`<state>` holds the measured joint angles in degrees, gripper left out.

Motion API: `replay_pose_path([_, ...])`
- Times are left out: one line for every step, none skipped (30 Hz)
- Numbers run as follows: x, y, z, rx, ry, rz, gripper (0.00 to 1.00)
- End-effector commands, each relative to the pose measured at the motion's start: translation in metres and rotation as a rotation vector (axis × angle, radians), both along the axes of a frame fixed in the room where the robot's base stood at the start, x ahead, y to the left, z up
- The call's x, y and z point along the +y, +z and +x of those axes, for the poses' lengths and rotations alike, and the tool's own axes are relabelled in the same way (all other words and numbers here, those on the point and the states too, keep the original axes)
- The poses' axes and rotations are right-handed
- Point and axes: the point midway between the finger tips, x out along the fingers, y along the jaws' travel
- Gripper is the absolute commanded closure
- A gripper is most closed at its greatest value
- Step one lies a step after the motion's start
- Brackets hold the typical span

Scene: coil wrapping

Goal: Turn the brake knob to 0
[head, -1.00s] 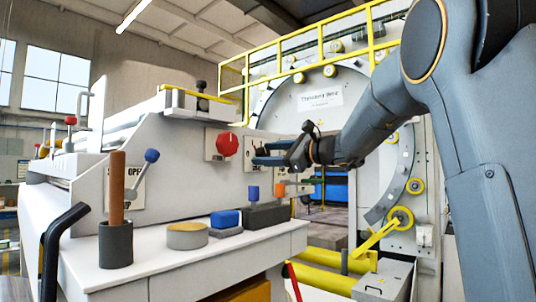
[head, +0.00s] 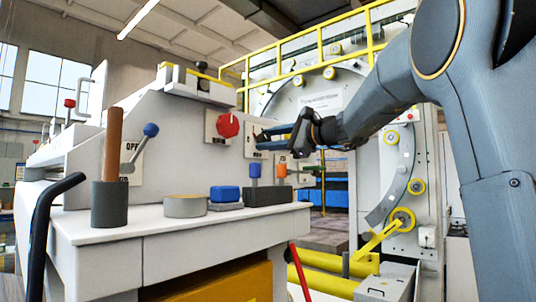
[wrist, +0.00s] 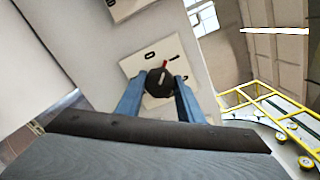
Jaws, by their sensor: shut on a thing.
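The brake knob (wrist: 160,83) is black and round, with a red mark and a pale line on it. It sits on a white plate (wrist: 148,101) on the machine's side panel. The red mark points up and slightly right in the wrist view, between a "0" on the plate and another mark at right. My gripper (wrist: 158,86) has its blue fingers shut on the knob, one on each side. In the head view my gripper (head: 268,141) is at the plate (head: 249,147), and its fingers hide most of the knob.
A red knob (head: 228,125) is on the panel left of my gripper. Below it, a ledge (head: 150,222) holds a grey cup (head: 109,204) with a brown stick, a tape roll (head: 185,205), a blue block (head: 224,194) and a dark holder (head: 268,196) with blue and orange pieces.

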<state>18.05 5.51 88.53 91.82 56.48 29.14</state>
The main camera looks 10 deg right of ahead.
Motion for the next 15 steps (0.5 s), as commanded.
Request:
replay_pose_path([0.0000, -0.0061, 0.0014, -0.024, 0.000, -0.032, 0.88])
replay_pose_path([0.0001, -0.0062, 0.0014, -0.038, 0.000, -0.051, 0.88])
replay_pose_path([0.0001, -0.0060, 0.0013, -0.056, 0.000, -0.078, 0.88])
replay_pose_path([0.0001, -0.0060, 0.0012, -0.071, 0.000, -0.097, 0.88])
replay_pose_path([0.0002, -0.0060, 0.0012, -0.085, 0.001, -0.116, 0.88])
replay_pose_path([0.0003, -0.0060, 0.0011, -0.104, 0.000, -0.143, 0.88])
replay_pose_path([0.0002, -0.0061, 0.0011, -0.119, 0.000, -0.164, 0.88])
replay_pose_path([0.0003, -0.0063, 0.0012, -0.133, 0.000, -0.183, 0.88])
replay_pose_path([0.0003, -0.0061, 0.0012, -0.152, 0.000, -0.210, 0.88])
replay_pose_path([0.0004, -0.0065, 0.0013, -0.167, 0.000, -0.231, 0.88])
replay_pose_path([0.0003, -0.0065, 0.0013, -0.182, 0.000, -0.251, 0.88])
replay_pose_path([0.0003, -0.0064, 0.0013, -0.202, 0.000, -0.279, 0.88])
replay_pose_path([0.0003, -0.0067, 0.0014, -0.216, 0.000, -0.299, 0.88])
replay_pose_path([0.0004, -0.0066, 0.0014, -0.230, 0.000, -0.319, 0.88])
replay_pose_path([0.0004, -0.0063, 0.0014, -0.250, 0.000, -0.345, 0.88])
